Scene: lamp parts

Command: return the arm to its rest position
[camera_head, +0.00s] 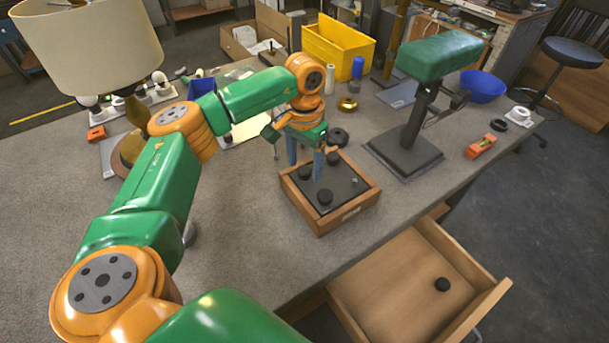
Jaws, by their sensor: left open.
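My left arm reaches in from the left, in green and orange segments. My left gripper (304,168) is open, its two blue fingers pointing down at the back part of a wooden tray (328,221). Nothing shows between the fingers. Whether the fingertips touch anything in the tray I cannot tell. My right gripper is not in view.
A stand with a green padded top (440,56) is right of the tray. A yellow bin (338,46), blue bowl (483,86) and orange tool (481,146) are farther off. The front-left tabletop is clear.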

